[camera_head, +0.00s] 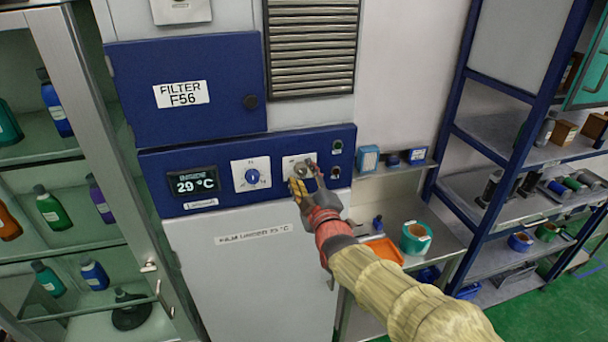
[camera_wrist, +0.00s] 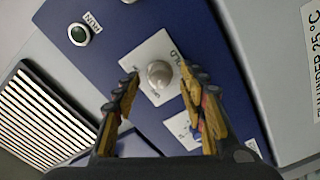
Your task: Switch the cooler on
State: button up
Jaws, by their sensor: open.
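The cooler has a blue control panel (camera_head: 222,200) with a display (camera_head: 193,184) reading 29 °C. A blue dial (camera_head: 252,177) sits on a white plate in its middle. To its right, a round grey knob (camera_wrist: 159,74) sits on another white plate (camera_wrist: 146,58), with lettering ending in "LD" partly visible. My gripper (camera_head: 303,177) is in front of this plate and partly hides it. In the wrist view its two fingers are open, one on each side of the knob, apparently clear of it. A dark green lamp (camera_wrist: 79,34) labelled RUN is beside the plate.
A blue filter door (camera_head: 190,115) and vent grille (camera_head: 312,45) are above the panel. A glass cabinet with bottles (camera_head: 50,208) stands left. A small shelf (camera_head: 395,168), an orange tray (camera_head: 384,250) and blue racking (camera_head: 520,130) are right.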

jog(key=shift+c, duration=1)
grip_shut()
